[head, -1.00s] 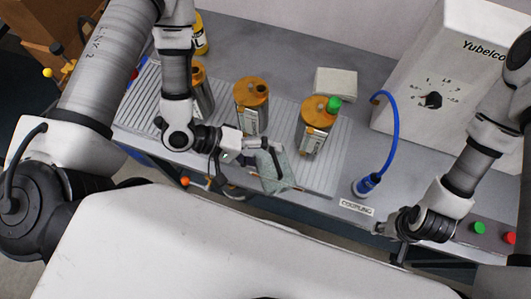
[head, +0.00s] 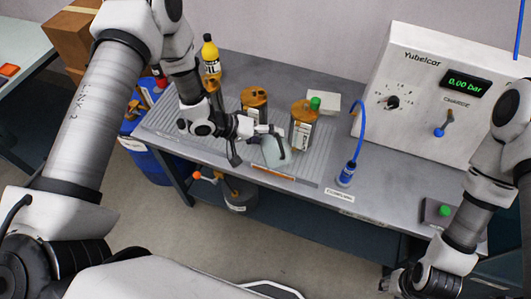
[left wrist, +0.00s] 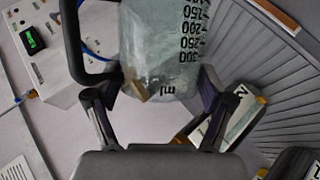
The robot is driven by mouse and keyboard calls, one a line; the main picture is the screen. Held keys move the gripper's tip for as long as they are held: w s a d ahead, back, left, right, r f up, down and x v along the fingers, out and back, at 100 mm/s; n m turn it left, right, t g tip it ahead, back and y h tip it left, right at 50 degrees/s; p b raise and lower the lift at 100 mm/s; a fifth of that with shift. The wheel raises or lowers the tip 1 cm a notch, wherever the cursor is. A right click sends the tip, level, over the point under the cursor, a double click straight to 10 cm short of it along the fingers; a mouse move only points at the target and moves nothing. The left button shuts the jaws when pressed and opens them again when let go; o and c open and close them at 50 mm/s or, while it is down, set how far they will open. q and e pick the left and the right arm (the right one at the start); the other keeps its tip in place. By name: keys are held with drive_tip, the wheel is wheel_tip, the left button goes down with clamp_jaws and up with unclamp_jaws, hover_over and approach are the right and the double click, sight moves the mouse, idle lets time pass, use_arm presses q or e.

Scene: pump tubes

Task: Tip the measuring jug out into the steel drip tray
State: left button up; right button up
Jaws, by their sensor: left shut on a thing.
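The measuring jug (head: 275,152) is clear and pale, and leans over the front part of the ribbed steel drip tray (head: 322,165). My left gripper (head: 264,135) is shut on the jug. In the left wrist view the jug (left wrist: 160,40) has black ml marks and a black handle at its left, between my left gripper's fingers (left wrist: 160,100). A small brown piece shows at the jug's wall. I cannot tell how much liquid is in it. My right gripper (head: 397,284) is low at the right, apart from the jug; its jaws are too small to read.
A yellow bottle (head: 211,58) is farther back. A blue hose with its coupling (head: 346,174) stands right of the tray, before the white Yubelcar unit (head: 425,75).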

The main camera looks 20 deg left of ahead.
use_arm(q)
drive_tip(key=shift+w+a+f+b, duration=0.1)
drive_tip(key=shift+w+f+b, duration=0.3)
drive_tip(key=shift+f, duration=0.1)
drive_tip(key=shift+s+m+t+y+b, duration=0.15)
drive_tip(key=shift+m+t+y+b, duration=0.15)
drive_tip(key=shift+y+b, duration=0.1)
drive_tip(key=s+d+m+t+y+b, duration=0.1)
drive_tip(key=t+b, duration=0.1)
drive_tip(key=b, duration=0.1)
drive_tip(key=shift+s+m, duration=0.3)
drive_tip(key=shift+m, duration=0.1)
drive_tip(key=m+t+b, duration=0.1)
drive_tip(key=b, duration=0.1)
drive_tip(key=m+t+y+b, duration=0.1)
drive_tip(key=b, duration=0.1)
drive_tip(key=m+t+y+b, duration=0.1)
drive_tip(key=b, duration=0.2)
drive_tip(key=shift+d+f+t, duration=0.15)
drive_tip(key=shift+f+t, duration=0.1)
drive_tip(key=shift+t, duration=0.15)
drive_tip(key=shift+r+m+b, duration=0.1)
drive_tip(key=shift+m+b, duration=0.3)
drive_tip(key=shift+r+t, duration=0.15)
drive_tip(key=shift+t, duration=0.15)
use_arm(e)
wheel_tip(320, 180, down, 13)
drive_tip(key=shift+w+r, duration=0.2)
drive_tip(key=shift+w, duration=0.1)
drive_tip(key=shift+a, duration=0.1)
